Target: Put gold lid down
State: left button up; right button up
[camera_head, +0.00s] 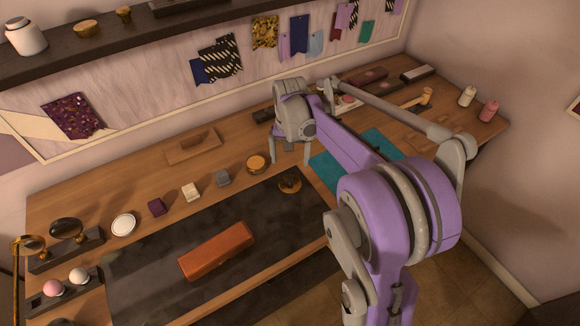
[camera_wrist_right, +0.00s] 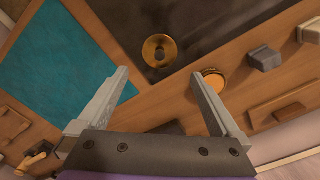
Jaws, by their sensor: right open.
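A round gold lid (camera_head: 290,184) with a raised centre lies on the dark mat near its back right corner. In the right wrist view the gold lid (camera_wrist_right: 159,50) is just beyond my fingertips, between their directions. My right gripper (camera_head: 290,160) is open and points down behind the lid, apart from it. In its wrist view the gripper (camera_wrist_right: 160,76) has nothing between its fingers. A round gold tin (camera_head: 256,164) stands on the wood left of the gripper; it also shows in the wrist view (camera_wrist_right: 213,80). My left gripper is not in view.
The dark mat (camera_head: 150,270) holds a brown-orange case (camera_head: 217,250). A teal mat (camera_head: 335,170) lies right of the gripper. A grey block (camera_head: 222,178), a cream block (camera_head: 191,192) and a purple block (camera_head: 156,207) line the mat's back edge. Much of the dark mat is clear.

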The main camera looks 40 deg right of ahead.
jog(key=s+a+f+n+t, duration=0.1)
jog(key=s+a+n+t, duration=0.4)
jog(key=s+a, duration=1.2)
jog(key=n, duration=0.4)
jog(key=shift+a, duration=0.25)
